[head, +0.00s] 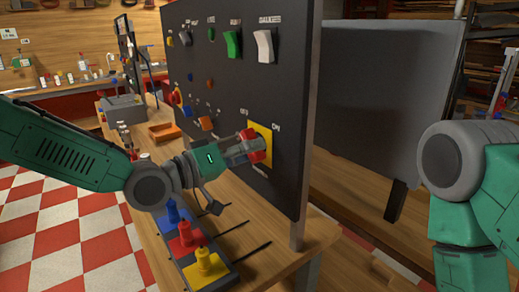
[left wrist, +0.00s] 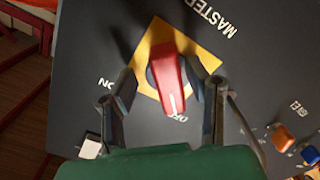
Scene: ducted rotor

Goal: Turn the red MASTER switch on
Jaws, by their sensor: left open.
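The red MASTER switch (left wrist: 167,75) is a rotary knob on a yellow diamond plate (left wrist: 205,58) on a dark panel. Its white line points towards the OFF label, and the ON label is to the left in the left wrist view. In the head view the yellow plate (head: 265,131) is low on the panel, and my gripper partly hides the knob. My left gripper (head: 248,148) is open, with one finger on each side of the knob. I cannot tell whether the fingers touch it. My right gripper is out of view.
The upright panel (head: 290,110) also carries a green switch (head: 232,43), a white switch (head: 265,46) and small coloured knobs. Below my left arm, a box with blue, red and yellow (head: 207,263) controls stands on the wooden bench (head: 275,262). An orange tray (head: 164,132) lies behind.

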